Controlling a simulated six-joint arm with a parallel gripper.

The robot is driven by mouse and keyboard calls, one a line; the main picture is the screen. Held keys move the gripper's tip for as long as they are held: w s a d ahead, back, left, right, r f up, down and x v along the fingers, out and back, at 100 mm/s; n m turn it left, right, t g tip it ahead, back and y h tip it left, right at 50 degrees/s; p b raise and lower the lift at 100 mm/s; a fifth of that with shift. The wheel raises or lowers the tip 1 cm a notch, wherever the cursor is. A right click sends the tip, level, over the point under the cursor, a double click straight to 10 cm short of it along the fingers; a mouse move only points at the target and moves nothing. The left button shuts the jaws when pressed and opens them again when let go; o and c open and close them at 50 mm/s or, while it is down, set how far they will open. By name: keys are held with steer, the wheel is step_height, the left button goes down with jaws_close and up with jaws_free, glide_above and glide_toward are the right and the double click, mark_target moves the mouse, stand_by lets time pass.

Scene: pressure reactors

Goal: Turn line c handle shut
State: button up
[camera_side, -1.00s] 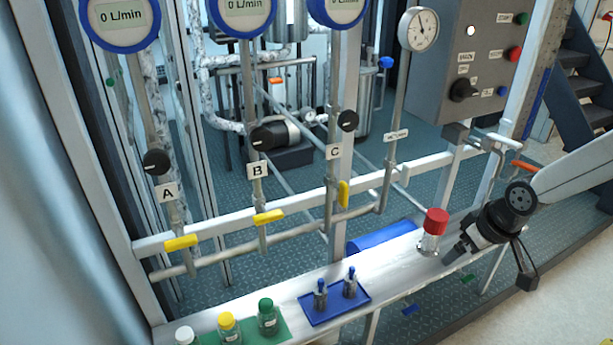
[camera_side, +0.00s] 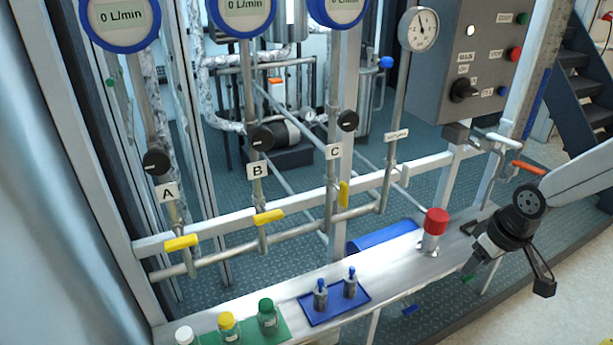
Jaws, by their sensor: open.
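The line C handle (camera_side: 343,194) is a yellow lever below the C label (camera_side: 334,151). It stands upright, along its vertical pipe. The yellow handles of line A (camera_side: 181,243) and line B (camera_side: 268,217) lie crosswise to their pipes.
A red-capped bottle (camera_side: 433,232) stands on the shelf (camera_side: 392,276) between my gripper and the handles. A blue tray (camera_side: 336,307) with two small blue-topped items and several capped bottles (camera_side: 267,316) stand further left. A grey control box (camera_side: 466,60) is above.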

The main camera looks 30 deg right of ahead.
steer(key=w+a+t, duration=0.2)
steer(key=w+t, duration=0.1)
steer(key=w, duration=0.3)
steer(key=w+a+t, duration=0.3)
steer(key=w, duration=0.3)
steer(key=t, duration=0.8)
glide_toward(347, 191)
steer(key=w+f, duration=0.1)
steer(key=w, duration=0.2)
steer(key=shift+w+t, duration=0.2)
steer(key=shift+t, duration=0.4)
steer(key=shift+w, duration=0.15)
steer(key=shift+w, duration=3.75)
steer(key=shift+c, duration=0.2)
jaws_close()
